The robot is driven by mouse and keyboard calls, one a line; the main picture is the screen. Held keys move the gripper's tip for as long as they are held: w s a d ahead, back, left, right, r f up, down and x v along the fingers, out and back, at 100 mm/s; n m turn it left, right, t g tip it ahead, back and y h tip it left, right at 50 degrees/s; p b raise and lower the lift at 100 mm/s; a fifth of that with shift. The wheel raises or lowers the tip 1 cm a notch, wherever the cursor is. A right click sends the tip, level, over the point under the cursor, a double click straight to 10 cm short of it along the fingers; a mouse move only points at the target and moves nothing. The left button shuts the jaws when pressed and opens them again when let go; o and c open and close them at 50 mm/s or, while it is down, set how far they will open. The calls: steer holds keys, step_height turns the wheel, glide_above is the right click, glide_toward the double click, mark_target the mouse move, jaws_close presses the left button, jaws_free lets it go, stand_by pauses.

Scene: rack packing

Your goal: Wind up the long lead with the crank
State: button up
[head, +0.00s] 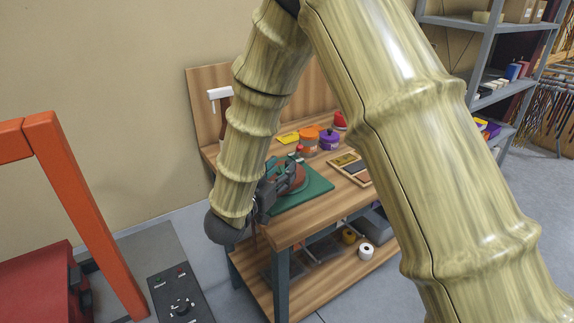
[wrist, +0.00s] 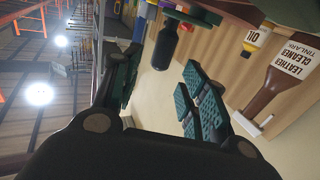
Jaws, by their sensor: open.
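A reddish-brown round drum (head: 291,176) sits on a green mat (head: 318,184) at the left end of the wooden bench. My gripper (head: 284,179) is at its near left side and hides part of it. In the wrist view my gripper (wrist: 160,92) is open, with green ridged pads on its fingers and nothing between them. A dark cylinder (wrist: 165,46) stands beyond the fingertips, apart from them; I cannot tell whether it is the crank's grip. The long lead cannot be clearly made out.
On the bench (head: 300,228) are an orange tub (head: 308,139), a purple tub (head: 329,140) and a framed tray (head: 348,166). The wrist view shows a leather cleaner bottle (wrist: 291,72) and an oil bottle (wrist: 256,38). A lower shelf holds a white roll (head: 366,251). An orange frame (head: 85,205) stands left.

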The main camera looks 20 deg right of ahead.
steer(key=v, duration=0.7)
